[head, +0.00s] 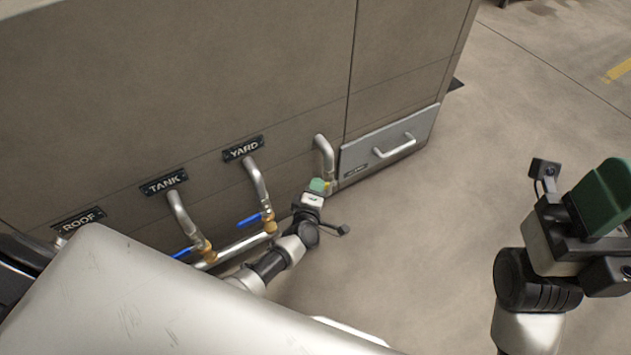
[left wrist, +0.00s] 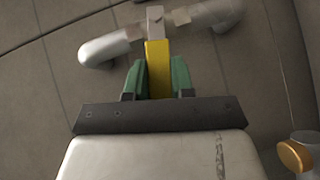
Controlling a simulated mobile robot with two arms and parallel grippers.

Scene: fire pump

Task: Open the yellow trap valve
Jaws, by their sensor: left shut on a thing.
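The yellow trap valve handle (left wrist: 158,68) stands between the two green fingertips of my left gripper (left wrist: 158,78) in the left wrist view. The gripper is shut on it. The handle runs across the line of the grey pipe (left wrist: 215,14), from the metal valve body (left wrist: 155,20) toward the camera. In the head view my left gripper (head: 317,187) is low at the cabinet, below the rightmost pipe (head: 325,152), and hides most of the handle. My right gripper (head: 603,200) is at the right edge, away from the valve; its finger gap is not clear.
Pipes under the TANK (head: 164,182) and YARD (head: 243,148) labels have blue handles (head: 249,220). A ROOF label (head: 79,220) is at left. A grey drawer (head: 390,143) with a bar handle is right of my left gripper. The floor (head: 430,225) at right is clear.

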